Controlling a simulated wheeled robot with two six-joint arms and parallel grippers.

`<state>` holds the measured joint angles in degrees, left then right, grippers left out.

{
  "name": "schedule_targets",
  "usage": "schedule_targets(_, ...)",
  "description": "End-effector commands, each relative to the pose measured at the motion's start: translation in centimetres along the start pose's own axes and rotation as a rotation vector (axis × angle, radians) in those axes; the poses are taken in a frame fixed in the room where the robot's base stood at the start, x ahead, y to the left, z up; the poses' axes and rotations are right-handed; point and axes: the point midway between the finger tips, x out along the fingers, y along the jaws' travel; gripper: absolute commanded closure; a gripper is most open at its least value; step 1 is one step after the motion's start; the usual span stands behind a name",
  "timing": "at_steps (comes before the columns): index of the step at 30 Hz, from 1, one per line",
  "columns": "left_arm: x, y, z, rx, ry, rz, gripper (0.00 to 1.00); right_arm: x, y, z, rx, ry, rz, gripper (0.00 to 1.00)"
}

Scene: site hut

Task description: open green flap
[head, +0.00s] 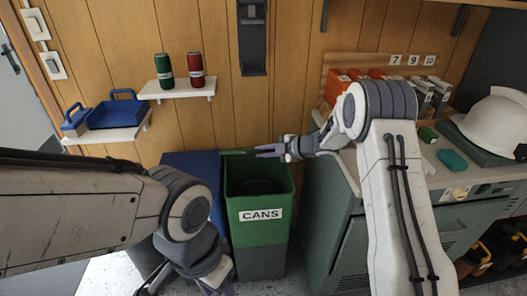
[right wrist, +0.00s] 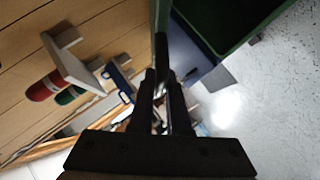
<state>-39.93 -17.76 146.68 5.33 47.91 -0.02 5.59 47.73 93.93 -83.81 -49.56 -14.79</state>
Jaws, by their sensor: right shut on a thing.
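The green bin labelled CANS (head: 261,228) stands below the wall in the head view, its dark inside showing from above. Its green flap (head: 236,152) shows as a thin strip at the bin's back edge, seen nearly edge-on and raised clear of the opening. My right gripper (head: 268,151) reaches in from the right and is shut on the flap's edge. In the right wrist view, its fingers (right wrist: 163,95) close on a thin edge beside the green bin (right wrist: 232,22). My left gripper (head: 222,288) is low at the bottom edge, partly cut off; its jaws are unclear.
A blue bin (head: 190,163) stands left of the green one, partly behind my left arm. A green cabinet (head: 325,215) with a worktop is close on the right. Wall shelves hold a blue tray (head: 116,112), a green can (head: 164,71) and a red can (head: 196,70).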

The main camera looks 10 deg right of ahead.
Motion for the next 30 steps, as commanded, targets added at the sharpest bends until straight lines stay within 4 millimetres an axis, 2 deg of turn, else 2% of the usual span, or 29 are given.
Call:
schedule_targets(1, -0.6, 0.04, -0.03, 0.0, 0.0, 0.0, 0.5, -0.19, 0.6, -0.05, 0.0, -0.003, 0.002, 1.0)
schedule_targets(6, -1.07, 0.08, -0.05, 0.0, 0.0, 0.0, 0.5, -0.14, 1.03, -0.01, 0.001, -0.003, 0.002, 1.0)
schedule_targets(20, -1.14, 0.08, -0.06, 0.0, 0.0, 0.0, 0.5, -0.09, 1.14, 0.06, 0.0, -0.003, 0.003, 1.0)
schedule_targets(21, -1.14, 0.08, -0.06, 0.0, 0.0, 0.0, 0.5, -0.09, 1.14, 0.06, 0.0, -0.003, 0.003, 0.81)
schedule_targets(23, -1.14, 0.08, -0.06, 0.0, 0.0, 0.0, 0.5, -0.09, 1.13, 0.05, 0.0, -0.003, 0.003, 0.58)
schedule_targets(24, -1.14, 0.08, -0.06, 0.0, 0.0, 0.0, 0.5, -0.09, 1.13, 0.04, 0.0, -0.003, 0.002, 0.56)
schedule_targets(30, -1.15, 0.08, -0.06, 0.0, 0.0, 0.0, 0.5, -0.07, 1.08, -0.01, 0.0, -0.001, 0.001, 0.56)
